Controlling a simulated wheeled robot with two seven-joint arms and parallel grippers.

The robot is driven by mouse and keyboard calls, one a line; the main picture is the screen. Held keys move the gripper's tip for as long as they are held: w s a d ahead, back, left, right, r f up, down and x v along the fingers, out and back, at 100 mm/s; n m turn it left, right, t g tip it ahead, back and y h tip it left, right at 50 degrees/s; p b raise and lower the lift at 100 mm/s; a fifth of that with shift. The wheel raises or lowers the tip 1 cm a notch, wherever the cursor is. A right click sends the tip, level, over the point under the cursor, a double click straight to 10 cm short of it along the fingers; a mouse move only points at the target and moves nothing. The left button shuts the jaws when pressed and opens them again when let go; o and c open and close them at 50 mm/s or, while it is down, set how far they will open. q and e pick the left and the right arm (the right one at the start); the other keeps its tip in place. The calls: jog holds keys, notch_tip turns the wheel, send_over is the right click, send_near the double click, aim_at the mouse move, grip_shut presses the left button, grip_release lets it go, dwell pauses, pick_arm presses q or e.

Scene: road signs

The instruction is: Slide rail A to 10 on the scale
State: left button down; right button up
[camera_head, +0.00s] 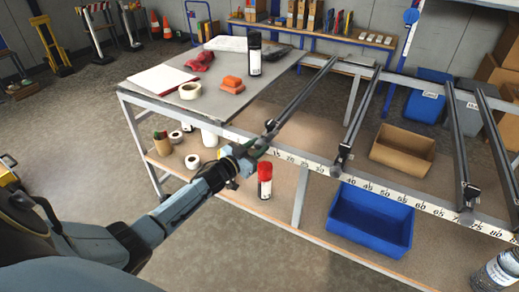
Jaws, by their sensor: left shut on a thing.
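Several dark rails span the metal frame from back to front. The leftmost rail (302,97), likely rail A, ends at the front beam just left of the printed 15. Its letter is not readable. The white number scale (390,186) runs along the front beam; 15, 20, 25 and higher numbers show, and the part further left is hidden by my gripper. My left gripper (257,146) is at the front end of this rail, shut on its end piece. The jaws partly hide the contact. My right gripper is not in view.
Below the rails are a red spray can (265,180), blue bin (370,217) and cardboard box (402,150). Another rail (358,118) stands near 35-40.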

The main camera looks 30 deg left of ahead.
pick_arm(q)
jog(key=c, duration=1.3)
grip_release()
jog(key=shift+a, duration=0.15)
jog(key=shift+o, duration=1.4)
jog(key=s+a+p, duration=0.1)
jog(key=s, duration=1.2)
jog(key=shift+a, duration=0.4)
jog(key=shift+s, duration=0.1)
